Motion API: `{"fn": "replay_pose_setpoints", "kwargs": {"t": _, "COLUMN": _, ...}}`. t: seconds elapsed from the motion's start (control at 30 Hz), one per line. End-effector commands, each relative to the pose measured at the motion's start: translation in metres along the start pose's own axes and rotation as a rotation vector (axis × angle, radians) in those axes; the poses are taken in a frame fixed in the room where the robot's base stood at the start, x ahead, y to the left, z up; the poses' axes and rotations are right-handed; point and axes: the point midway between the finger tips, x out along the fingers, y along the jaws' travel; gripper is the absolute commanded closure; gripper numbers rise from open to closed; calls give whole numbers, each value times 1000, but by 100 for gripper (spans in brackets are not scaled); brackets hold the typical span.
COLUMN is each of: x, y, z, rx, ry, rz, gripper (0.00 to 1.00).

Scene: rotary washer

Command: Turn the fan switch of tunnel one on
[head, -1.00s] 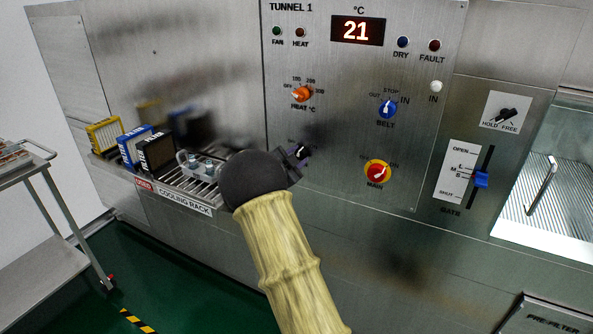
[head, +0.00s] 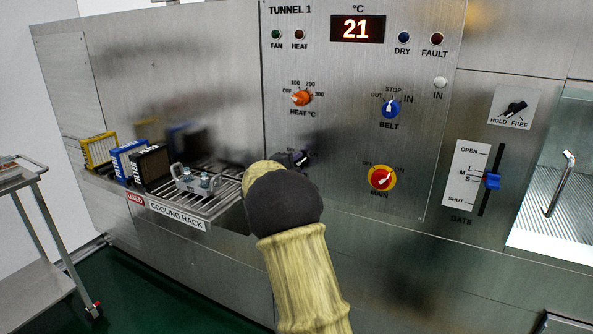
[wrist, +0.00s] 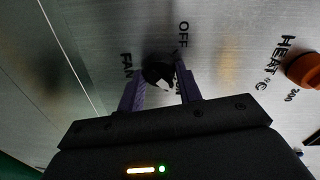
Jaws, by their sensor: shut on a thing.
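The fan switch is a black round knob with a white mark on the Tunnel 1 panel; it shows in the wrist view (wrist: 158,73) between OFF and FAN lettering. In that view its white mark lies at the lower right of the knob, near a partly covered label. My gripper (wrist: 160,88) has its two purple fingers on either side of the knob, shut on it. The green fan lamp (head: 276,34) on the panel looks dark.
The orange heat knob (head: 302,97) is above the fan switch. The blue belt knob (head: 390,108) and red-yellow main switch (head: 382,178) are to its right. The cooling rack (head: 222,202) with filter boxes sits close to the left of my wrist.

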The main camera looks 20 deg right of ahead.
Motion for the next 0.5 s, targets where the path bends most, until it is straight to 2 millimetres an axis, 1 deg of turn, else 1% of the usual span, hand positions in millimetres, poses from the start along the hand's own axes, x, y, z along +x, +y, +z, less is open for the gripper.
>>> {"fn": "replay_pose_setpoints", "kwargs": {"t": 0.33, "x": 0, "y": 2, "z": 0, "rx": 4, "ry": 0, "rz": 4, "gripper": 88}}
{"fn": "replay_pose_setpoints", "kwargs": {"t": 0.37, "x": 0, "y": 2, "z": 0, "rx": 4, "ry": 0, "rz": 4, "gripper": 59}}
{"fn": "replay_pose_setpoints", "kwargs": {"t": 0.43, "x": 0, "y": 2, "z": 0, "rx": 4, "ry": 0, "rz": 4, "gripper": 46}}
{"fn": "replay_pose_setpoints", "kwargs": {"t": 0.47, "x": 0, "y": 1, "z": 0, "rx": 4, "ry": 0, "rz": 3, "gripper": 44}}
{"fn": "replay_pose_setpoints", "kwargs": {"t": 0.5, "x": 0, "y": 1, "z": 0, "rx": 4, "ry": 0, "rz": 3, "gripper": 44}}
